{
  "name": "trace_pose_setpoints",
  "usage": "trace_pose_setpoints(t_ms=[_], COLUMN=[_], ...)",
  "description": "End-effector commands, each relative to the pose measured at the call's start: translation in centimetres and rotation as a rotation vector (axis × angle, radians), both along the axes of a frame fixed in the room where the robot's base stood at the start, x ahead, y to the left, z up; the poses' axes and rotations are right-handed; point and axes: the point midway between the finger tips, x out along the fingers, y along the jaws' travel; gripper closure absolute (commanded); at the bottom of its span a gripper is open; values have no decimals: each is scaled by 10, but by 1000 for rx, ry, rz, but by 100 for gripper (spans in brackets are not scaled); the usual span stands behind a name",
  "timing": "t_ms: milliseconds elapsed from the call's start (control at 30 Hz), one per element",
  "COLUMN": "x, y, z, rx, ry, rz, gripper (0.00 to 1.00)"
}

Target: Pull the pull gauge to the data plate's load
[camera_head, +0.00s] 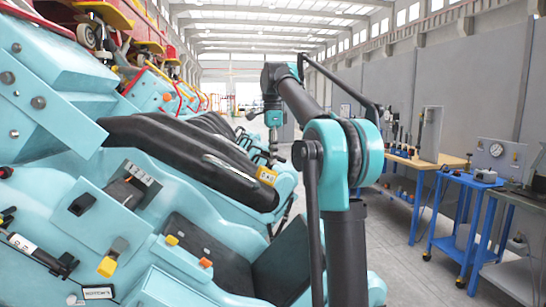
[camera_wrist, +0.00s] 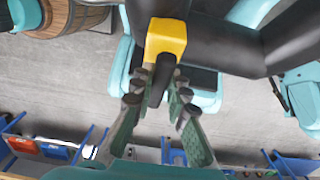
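A yellow block with a dark marked face (camera_head: 266,175), which looks like the pull gauge, sits at the lower end of a black restraint. In the wrist view the yellow block (camera_wrist: 166,38) has a black handle (camera_wrist: 160,86) pointing toward my gripper (camera_wrist: 161,84). My fingers stand on both sides of this handle, with tips close to it. I cannot tell whether they press on it. In the head view my gripper (camera_head: 272,155) is just above the yellow block. A small pale label with dark marks (camera_head: 98,292) is at lower left; I cannot tell whether it is the data plate.
Black padded restraints (camera_head: 180,150) and teal seats fill the left. Grey floor (camera_head: 405,265) lies open between the train and the carts.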

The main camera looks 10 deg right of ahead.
Motion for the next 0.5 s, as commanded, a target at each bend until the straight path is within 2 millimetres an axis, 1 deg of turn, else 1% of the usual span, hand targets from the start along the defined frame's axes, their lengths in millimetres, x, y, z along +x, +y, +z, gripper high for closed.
trace_pose_setpoints(t_ms=[433,500], x=[0,0], y=[0,-1], z=[0,3], rx=[0,0], ry=[0,0], rz=[0,0], gripper=[100,100])
